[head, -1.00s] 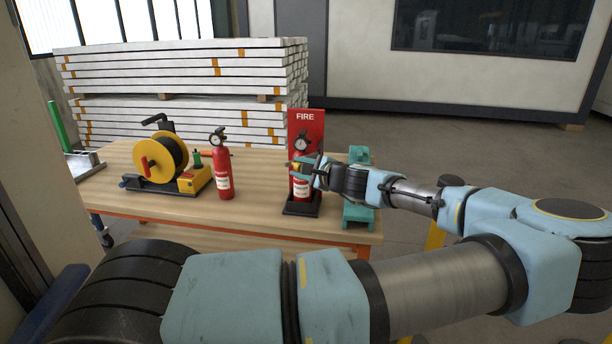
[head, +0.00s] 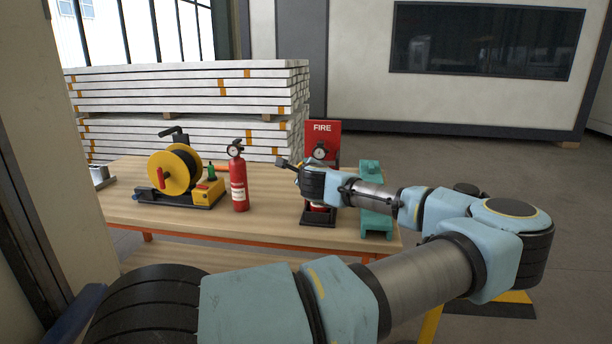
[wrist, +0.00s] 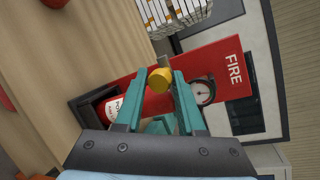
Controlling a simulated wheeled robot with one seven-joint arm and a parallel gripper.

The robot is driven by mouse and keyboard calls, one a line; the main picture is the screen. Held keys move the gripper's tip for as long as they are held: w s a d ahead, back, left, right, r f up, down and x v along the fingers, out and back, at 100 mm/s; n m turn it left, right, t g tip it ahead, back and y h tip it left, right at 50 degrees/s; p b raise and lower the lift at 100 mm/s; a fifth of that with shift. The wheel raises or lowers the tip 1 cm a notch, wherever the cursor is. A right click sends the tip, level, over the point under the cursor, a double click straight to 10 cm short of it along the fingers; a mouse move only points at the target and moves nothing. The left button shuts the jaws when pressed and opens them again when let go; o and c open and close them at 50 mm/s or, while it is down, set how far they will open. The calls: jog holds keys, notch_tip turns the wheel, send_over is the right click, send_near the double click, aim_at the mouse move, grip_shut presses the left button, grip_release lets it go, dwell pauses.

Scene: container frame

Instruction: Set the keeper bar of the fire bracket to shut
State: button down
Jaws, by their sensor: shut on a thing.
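The fire bracket, a red board marked FIRE (head: 322,128) on a black base, stands near the bench's right end. It shows sideways in the wrist view (wrist: 236,72). A red extinguisher (wrist: 122,107) with a round gauge (wrist: 203,92) is in it. My gripper (head: 316,163) is in front of the bracket and covers much of the extinguisher in the head view. In the wrist view its teal fingers (wrist: 160,78) are shut on a yellow knob (wrist: 160,80) in front of the extinguisher. The bar itself is not clear; the fingers hide that area.
The wooden bench (head: 272,205) also bears a second extinguisher (head: 239,182) and a yellow hose reel (head: 180,172) to the left. A teal fixture (head: 374,200) stands just right of the bracket. White stacked boards (head: 190,110) are behind. Bench surface between the two extinguishers is clear.

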jog(key=shift+w+a+r, duration=0.1)
jog(key=shift+w+a, duration=0.3)
jog(key=shift+w, duration=0.35)
jog(key=shift+w+r, duration=0.2)
jog(key=shift+r, duration=0.05)
jog(key=c, duration=0.6)
grip_release()
jog(key=shift+d+b, duration=0.15)
jog(key=shift+b, duration=0.15)
jog(key=b+v, duration=0.2)
jog(key=v, duration=0.9)
jog(key=shift+d+f+b, duration=0.2)
jog(key=shift+f+b, duration=0.1)
